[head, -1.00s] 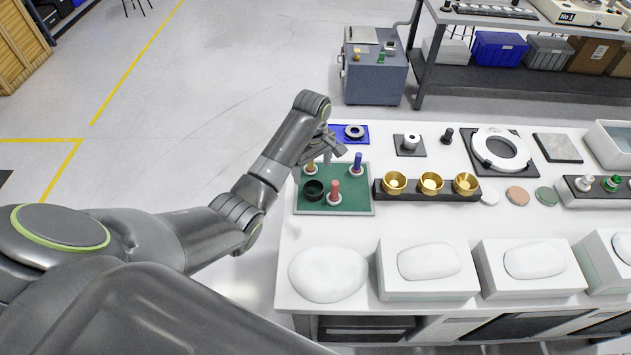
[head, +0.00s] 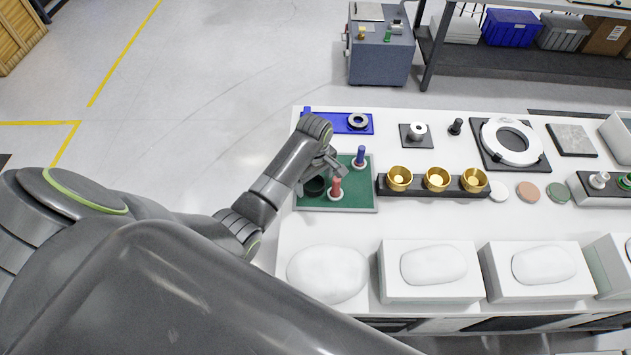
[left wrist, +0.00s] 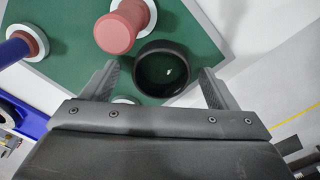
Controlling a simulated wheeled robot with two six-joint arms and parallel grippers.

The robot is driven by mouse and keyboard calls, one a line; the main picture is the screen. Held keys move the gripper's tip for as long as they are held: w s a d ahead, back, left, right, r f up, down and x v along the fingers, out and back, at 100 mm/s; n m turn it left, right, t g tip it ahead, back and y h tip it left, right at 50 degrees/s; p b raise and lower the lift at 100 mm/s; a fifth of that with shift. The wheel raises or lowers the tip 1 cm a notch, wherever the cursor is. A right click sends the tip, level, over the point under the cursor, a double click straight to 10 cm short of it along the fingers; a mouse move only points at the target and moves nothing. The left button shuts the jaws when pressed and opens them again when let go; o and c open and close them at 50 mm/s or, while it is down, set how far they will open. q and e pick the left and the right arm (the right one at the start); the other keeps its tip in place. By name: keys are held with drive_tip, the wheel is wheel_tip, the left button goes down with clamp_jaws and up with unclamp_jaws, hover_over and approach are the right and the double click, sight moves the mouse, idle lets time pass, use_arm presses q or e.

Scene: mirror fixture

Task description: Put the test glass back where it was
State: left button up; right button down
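A black round ring or cup (head: 315,186) sits on the green tray (head: 358,202). In the left wrist view the black ring (left wrist: 150,92) shows green inside with a small bright glint; I cannot tell for sure whether this is the test glass. My left gripper (head: 328,166) is over the tray's left part. In the left wrist view my left gripper (left wrist: 159,70) is open, its fingers to either side of the black ring, with nothing visibly gripped. A red peg (head: 336,188) and a blue peg (head: 360,156) stand beside it on the tray. My right gripper is not in view.
A blue tray (head: 335,122) with a metal ring lies behind the green one. Several brass cups (head: 437,178) stand in a dark rack to the right. White blocks (head: 430,291) line the table's front. The red peg (left wrist: 120,30) is close to the gripper.

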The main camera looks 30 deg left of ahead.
use_arm(q)
drive_tip(key=shift+s+d+r, duration=0.1)
drive_tip(key=shift+s+r, duration=0.05)
drive_tip(key=shift+s, duration=0.05)
drive_tip(key=shift+c, duration=2.3)
drive_tip(key=shift+w, duration=0.1)
drive_tip(key=c, duration=0.8)
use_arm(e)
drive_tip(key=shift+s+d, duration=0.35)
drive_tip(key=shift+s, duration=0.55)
